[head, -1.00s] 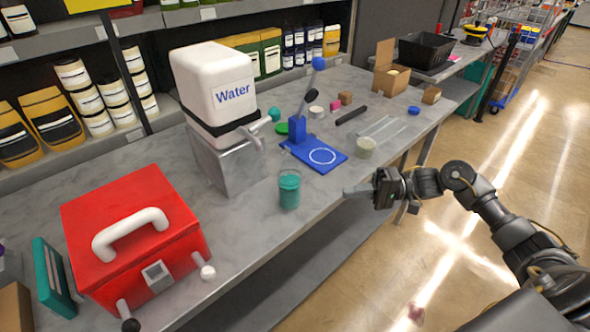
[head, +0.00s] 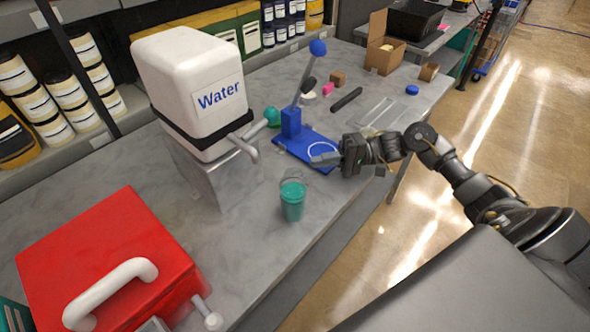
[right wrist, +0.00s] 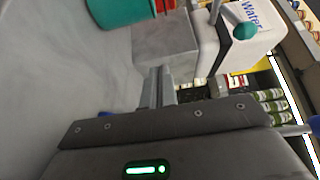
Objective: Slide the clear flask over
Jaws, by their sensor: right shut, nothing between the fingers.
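The clear flask (head: 292,202) holds teal liquid and stands upright near the table's front edge, in front of the blue stand. In the right wrist view a teal container (right wrist: 116,10), seemingly this flask, is cut off by the top edge. My right gripper (head: 318,159) is shut and empty, over the right front part of the blue stand's base, to the right of and beyond the flask. It is apart from the flask. Its shut fingers (right wrist: 156,86) point towards the grey block under the water tank. My left gripper is not in view.
The white water tank (head: 190,75) with a spout stands behind the flask. The blue stand (head: 296,135) with a raised lever is beyond it. A red box (head: 100,265) is at the left front. Bare grey tabletop lies between the flask and red box.

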